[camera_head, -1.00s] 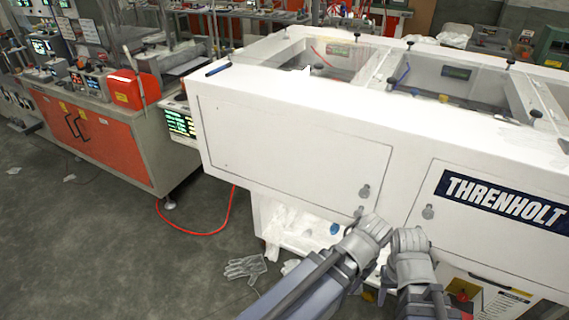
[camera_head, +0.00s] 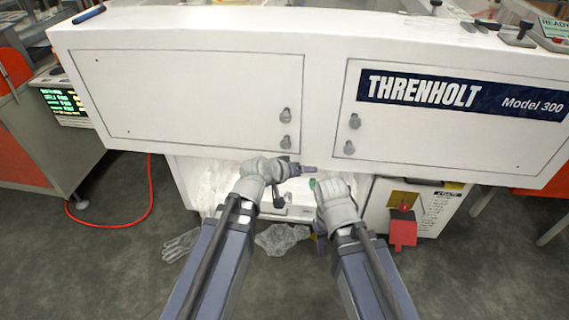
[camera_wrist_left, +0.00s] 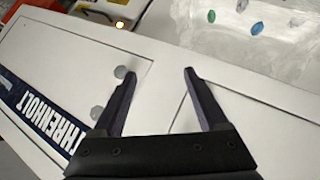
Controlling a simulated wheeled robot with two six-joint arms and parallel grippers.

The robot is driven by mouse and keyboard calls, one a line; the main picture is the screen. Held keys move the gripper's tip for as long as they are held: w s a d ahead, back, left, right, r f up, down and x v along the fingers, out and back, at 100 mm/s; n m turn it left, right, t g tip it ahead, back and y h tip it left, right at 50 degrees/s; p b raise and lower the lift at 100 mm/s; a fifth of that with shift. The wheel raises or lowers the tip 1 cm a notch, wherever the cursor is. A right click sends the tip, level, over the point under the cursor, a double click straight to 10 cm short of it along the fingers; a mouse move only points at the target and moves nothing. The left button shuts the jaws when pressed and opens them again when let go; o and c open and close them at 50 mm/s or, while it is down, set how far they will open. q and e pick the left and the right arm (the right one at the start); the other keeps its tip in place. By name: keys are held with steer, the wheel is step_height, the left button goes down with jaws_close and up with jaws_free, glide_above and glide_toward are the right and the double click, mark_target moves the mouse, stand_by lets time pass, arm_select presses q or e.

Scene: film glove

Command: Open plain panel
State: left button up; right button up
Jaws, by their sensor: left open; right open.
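The plain panel (camera_head: 195,92) is the unmarked white door on the left of the white cabinet's front, closed, with two grey knobs (camera_head: 286,128) near its right edge. In the left wrist view part of it (camera_wrist_left: 262,130) shows at the right. My left gripper (camera_head: 309,169) is just below the cabinet's lower edge in the head view. In the left wrist view its two dark fingers (camera_wrist_left: 157,73) are spread with nothing between them. My right gripper (camera_head: 325,184) is to its right, also below the panels; its fingers are mostly hidden by its wrist.
A closed door marked THRENHOLT (camera_head: 450,115) is to the right, with its own two knobs. Below are clear plastic film, a glove (camera_head: 181,246) on the floor, and a red tag (camera_head: 403,231). A red cable (camera_head: 130,222) lies at left. An orange bench stands at far left.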

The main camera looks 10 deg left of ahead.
mark_target(285, 146)
arm_select(q)
steer(key=w+a+n+t+y+b, duration=0.2)
steer(key=w+a+n+t+b, duration=0.4)
steer(key=a, duration=0.3)
steer(key=shift+m+g, duration=0.3)
steer(key=shift+m, duration=0.1)
steer(key=shift+d+b+x, duration=0.2)
steer(key=shift+b+x, duration=0.65)
steer(key=shift+x, duration=3.6)
steer(key=shift+r, duration=0.15)
arm_select(e)
step_height(285, 146, down, 10)
arm_select(q)
steer(key=shift+s, duration=0.1)
jaws_close()
